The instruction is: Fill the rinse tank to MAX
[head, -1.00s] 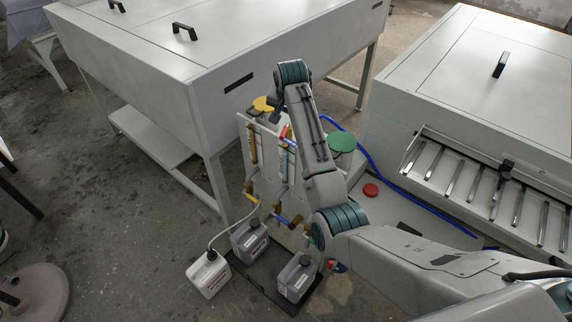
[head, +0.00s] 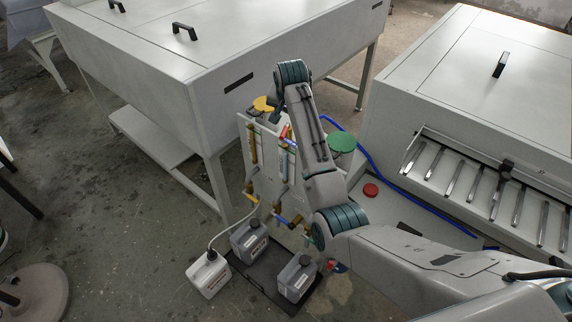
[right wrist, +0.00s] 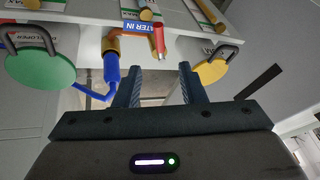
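The tank unit with upright level tubes (head: 252,145) stands between the two machines, partly hidden by my right arm. In the right wrist view a "WATER IN" label (right wrist: 138,28) is on the white panel, with a red valve handle (right wrist: 159,40) beside it. Nearby are an orange pipe piece and a blue hose (right wrist: 111,70). Part of a "MAX" label (right wrist: 210,12) shows at the top. My right gripper (right wrist: 161,82) is open and empty, the red handle just beyond the gap between its fingertips, apart from them. The water level cannot be read. My left gripper is not in view.
A green lid (head: 342,142) and a yellow lid (head: 263,104) flank my right wrist. A red button (head: 370,190) is on the right machine's ledge. Grey bottles (head: 249,238) stand in a black tray, with a white canister (head: 208,274) beside it. Floor at left is mostly clear.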

